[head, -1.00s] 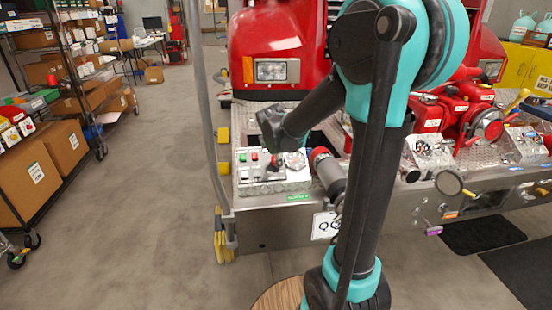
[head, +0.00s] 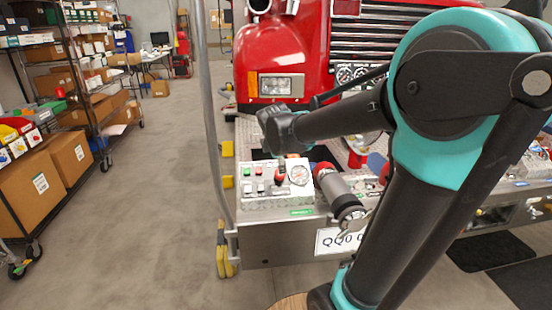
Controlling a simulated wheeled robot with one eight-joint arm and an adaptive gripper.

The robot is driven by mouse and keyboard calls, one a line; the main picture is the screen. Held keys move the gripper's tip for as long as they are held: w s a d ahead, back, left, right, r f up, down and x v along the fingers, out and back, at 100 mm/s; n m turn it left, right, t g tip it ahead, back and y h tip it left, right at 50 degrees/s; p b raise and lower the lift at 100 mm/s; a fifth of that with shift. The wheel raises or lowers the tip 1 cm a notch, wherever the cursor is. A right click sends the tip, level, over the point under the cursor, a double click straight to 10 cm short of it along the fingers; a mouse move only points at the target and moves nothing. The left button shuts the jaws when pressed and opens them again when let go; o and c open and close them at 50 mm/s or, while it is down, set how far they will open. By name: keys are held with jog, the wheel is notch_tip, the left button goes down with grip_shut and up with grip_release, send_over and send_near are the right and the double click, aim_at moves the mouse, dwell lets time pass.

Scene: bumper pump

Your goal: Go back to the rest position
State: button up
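My arm crosses the right side of the head view. Its dark wrist reaches left to my gripper (head: 272,148), which is small and mostly hidden behind the wrist. I cannot see whether its fingers are open or shut, and no held object shows. It appears just above and behind the control panel (head: 262,198), a box with green and red buttons, a dark-and-red lever (head: 280,172) and a round gauge (head: 299,175). Whether my gripper touches the panel cannot be told.
A red fire truck (head: 268,55) stands behind the metal bumper (head: 280,250). A grey vertical pole (head: 208,130) stands left of the panel. Shelves with boxes (head: 70,160) line the left side. The floor between shelves and bumper is clear.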

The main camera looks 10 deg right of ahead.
jog(key=s+d+f+m+g+y, duration=0.1)
jog(key=s+d+f+m, duration=0.2)
jog(key=s+f+m, duration=0.5)
jog(key=s+d+f+m+g, duration=0.1)
jog(key=s+d+f+m, duration=0.2)
jog(key=s+f+m, duration=0.5)
jog(key=s+m, duration=0.3)
jog(key=s, duration=0.4)
jog(key=shift+f+g+y, duration=0.3)
jog(key=shift+g+y, duration=0.1)
